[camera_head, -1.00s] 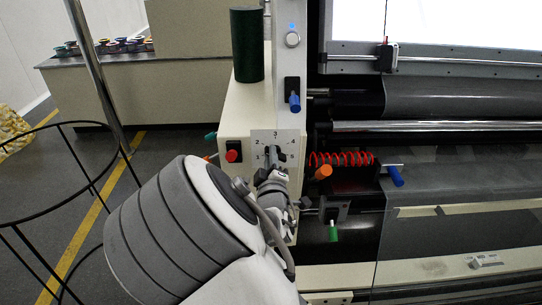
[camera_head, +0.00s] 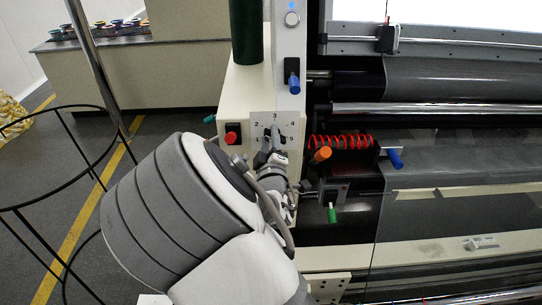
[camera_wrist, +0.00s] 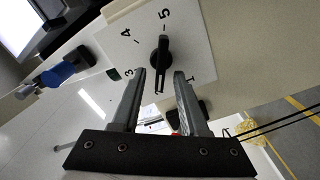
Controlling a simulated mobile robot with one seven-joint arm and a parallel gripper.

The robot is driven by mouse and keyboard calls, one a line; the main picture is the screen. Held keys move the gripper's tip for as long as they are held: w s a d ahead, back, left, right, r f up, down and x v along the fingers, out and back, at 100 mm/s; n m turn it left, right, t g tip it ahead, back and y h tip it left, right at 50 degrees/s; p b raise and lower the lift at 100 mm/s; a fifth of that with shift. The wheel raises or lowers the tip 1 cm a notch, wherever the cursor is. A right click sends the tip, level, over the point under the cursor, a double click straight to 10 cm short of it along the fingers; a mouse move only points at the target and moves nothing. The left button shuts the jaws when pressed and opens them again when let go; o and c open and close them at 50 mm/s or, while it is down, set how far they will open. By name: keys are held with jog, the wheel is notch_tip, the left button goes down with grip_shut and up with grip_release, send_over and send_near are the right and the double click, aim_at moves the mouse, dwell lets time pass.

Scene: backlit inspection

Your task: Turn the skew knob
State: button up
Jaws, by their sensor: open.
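A black bar-shaped knob, which I take to be the skew knob, stands on a white plate (camera_head: 263,119) numbered 1 to 5 on the machine's pale housing. In the wrist view the knob (camera_wrist: 161,50) sits at the centre of the plate (camera_wrist: 193,52), its bar running roughly along the line of my fingers. My gripper (camera_wrist: 160,75) is open, with one grey finger on each side of the bar's lower end. I see a gap on both sides and no clear contact. In the head view my wrist hides part of the knob and plate.
A red button (camera_head: 233,133) is left of the plate. Blue (camera_head: 294,84), orange (camera_head: 321,154) and green (camera_head: 332,215) handles and a red coil (camera_head: 340,141) are close on the right. A dark green cylinder (camera_head: 246,32) stands above. A black wire rack (camera_head: 62,165) is at left.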

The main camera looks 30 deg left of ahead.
jog(key=p+v, duration=0.2)
jog(key=v, duration=1.5)
jog(key=w+d+r+m+g+h+p, duration=0.1)
jog(key=w+d+r+m+g+h, duration=0.15)
jog(key=d+m, duration=0.35)
jog(key=w+d+r+m+g+h+p, duration=0.1)
jog(key=w+d+m+g+h, duration=0.1)
jog(key=w+d+m+g, duration=0.3)
jog(key=s+d+r+m+g+h, duration=0.1)
jog(key=s+d+r+m, duration=0.1)
jog(key=s+d+r, duration=0.2)
jog(key=s+d+r+m+h, duration=0.2)
jog(key=s+d+r, duration=0.2)
jog(key=d, duration=0.7)
jog(key=s+d+r+m+g+h+p, duration=0.1)
jog(key=s+d+r+m, duration=0.1)
jog(key=s+d+r, duration=0.3)
jog(key=s+d, duration=0.2)
jog(key=d, duration=0.1)
jog(key=shift+s+m+g, duration=0.3)
jog(key=shift+m+g, duration=0.05)
jog(key=shift+m, duration=0.05)
jog(key=shift+a, duration=0.15)
